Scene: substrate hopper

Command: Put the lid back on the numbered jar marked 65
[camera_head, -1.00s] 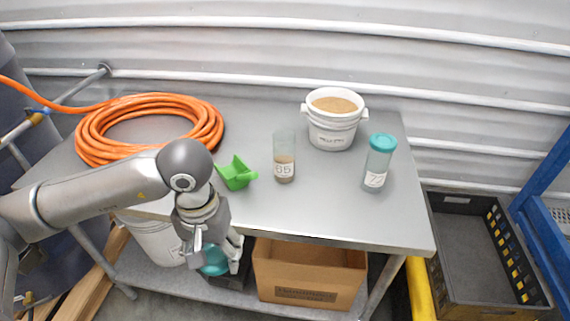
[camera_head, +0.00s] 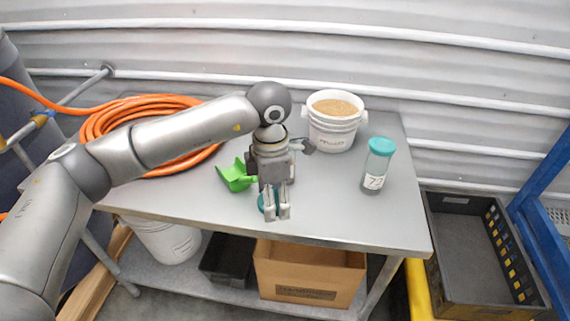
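My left gripper (camera_head: 277,212) is over the front middle of the table, its fingers pointing down. It is shut on the teal lid (camera_head: 263,201), which shows only in part beside and behind the fingers. The jar marked 65 is hidden behind my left gripper and wrist, so I cannot tell how far the lid is from it. Another jar (camera_head: 377,168), marked 72 or similar, stands upright at the right with a teal lid on. My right gripper is not in view.
A green scoop (camera_head: 236,177) lies just left of my gripper. A white bucket of brown substrate (camera_head: 332,135) stands at the back. An orange hose coil (camera_head: 104,122) covers the back left. The table (camera_head: 335,210) is clear at front right.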

